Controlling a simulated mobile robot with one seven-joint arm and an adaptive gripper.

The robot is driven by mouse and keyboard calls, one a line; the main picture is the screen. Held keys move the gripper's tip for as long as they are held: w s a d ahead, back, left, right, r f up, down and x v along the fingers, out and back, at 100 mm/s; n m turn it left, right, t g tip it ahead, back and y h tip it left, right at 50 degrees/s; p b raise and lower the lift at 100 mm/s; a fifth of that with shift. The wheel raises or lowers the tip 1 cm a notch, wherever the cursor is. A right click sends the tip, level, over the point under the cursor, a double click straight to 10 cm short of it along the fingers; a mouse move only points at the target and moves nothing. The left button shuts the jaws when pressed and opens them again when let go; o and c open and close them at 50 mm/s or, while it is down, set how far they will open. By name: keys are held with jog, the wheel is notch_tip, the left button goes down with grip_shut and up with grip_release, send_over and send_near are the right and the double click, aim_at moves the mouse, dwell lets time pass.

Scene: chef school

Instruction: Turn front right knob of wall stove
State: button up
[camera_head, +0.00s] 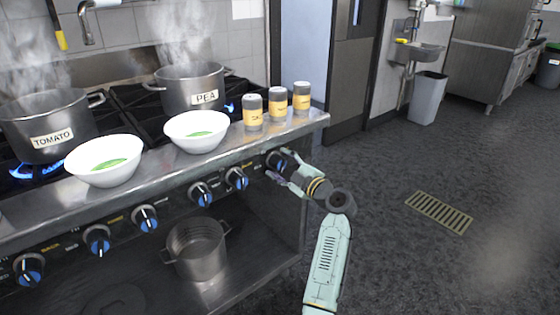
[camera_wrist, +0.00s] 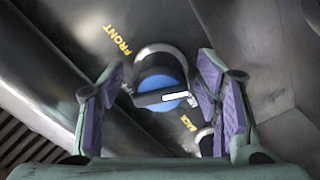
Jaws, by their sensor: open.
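The wall stove (camera_head: 215,160) has a row of black and blue knobs along its front panel. The rightmost knob (camera_head: 275,160) is partly covered by my gripper (camera_head: 282,174) in the head view. In the wrist view this blue knob (camera_wrist: 158,85) with a white pointer bar lies between my gripper's two purple-padded fingers (camera_wrist: 160,72). The fingers are open, one on each side; the right finger is close to the pointer's end, and I cannot tell if it touches. Yellow FRONT (camera_wrist: 118,42) and BACK (camera_wrist: 188,123) labels flank the knob.
Steaming TOMATO (camera_head: 50,125) and PEA (camera_head: 190,88) pots stand on burners. Two white bowls (camera_head: 105,170) and several shakers (camera_head: 252,112) line the stove's front ledge. A metal pot (camera_head: 197,255) sits on the shelf below. The floor (camera_head: 400,260) to the right is clear.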

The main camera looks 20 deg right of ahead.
jog(key=shift+w+a, duration=0.15)
jog(key=shift+w, duration=0.15)
jog(key=shift+c, duration=0.4)
jog(key=c, duration=1.1)
